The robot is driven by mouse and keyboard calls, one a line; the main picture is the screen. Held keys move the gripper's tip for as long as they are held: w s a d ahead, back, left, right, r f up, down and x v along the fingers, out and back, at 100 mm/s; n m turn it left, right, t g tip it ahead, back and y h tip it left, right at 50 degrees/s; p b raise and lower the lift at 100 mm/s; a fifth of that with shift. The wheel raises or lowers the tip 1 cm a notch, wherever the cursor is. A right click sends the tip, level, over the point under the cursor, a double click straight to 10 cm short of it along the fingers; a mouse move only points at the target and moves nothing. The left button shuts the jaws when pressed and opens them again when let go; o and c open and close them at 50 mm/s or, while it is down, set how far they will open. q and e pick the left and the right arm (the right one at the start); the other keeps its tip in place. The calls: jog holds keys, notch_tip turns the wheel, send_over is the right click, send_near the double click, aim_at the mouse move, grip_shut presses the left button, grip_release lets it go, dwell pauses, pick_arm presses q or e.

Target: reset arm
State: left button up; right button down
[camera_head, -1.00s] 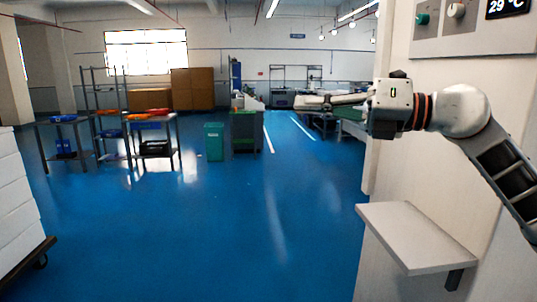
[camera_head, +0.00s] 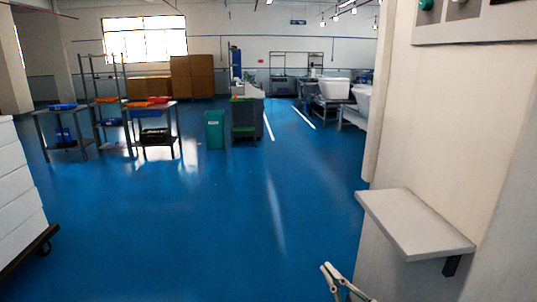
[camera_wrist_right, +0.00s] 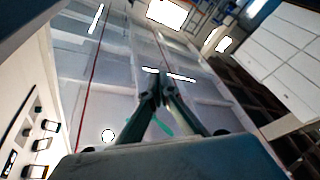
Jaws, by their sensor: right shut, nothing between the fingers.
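My right gripper (camera_head: 328,275) shows at the bottom edge of the head view, left of and below the wall shelf. Only its finger part is in frame; the rest of the arm is cut off. In the right wrist view its two fingers (camera_wrist_right: 160,88) come together at the tips, with nothing between them. My left gripper is in neither view.
A white wall shelf (camera_head: 415,222) juts out at the right, below a control panel (camera_head: 470,18) with a green knob. White stacked boxes (camera_head: 15,190) stand at the left edge. Blue floor (camera_head: 220,220) lies open between them. Tables, shelving and a green bin (camera_head: 214,130) stand farther off.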

jog(key=s+d+f+m+g+h, duration=0.2)
jog(key=s+f+m+g+h, duration=0.1)
jog(key=s+f, duration=0.8)
jog(key=s+d+f+m+g+h, duration=0.2)
jog(key=s+f, duration=1)
jog(key=f, duration=0.6)
jog(key=d+m+g, duration=0.1)
jog(key=m+g, duration=0.1)
jog(key=m, duration=0.1)
jog(key=shift+s+f+g+h, duration=0.2)
jog(key=shift+g+h, duration=0.1)
jog(key=shift+h, duration=0.1)
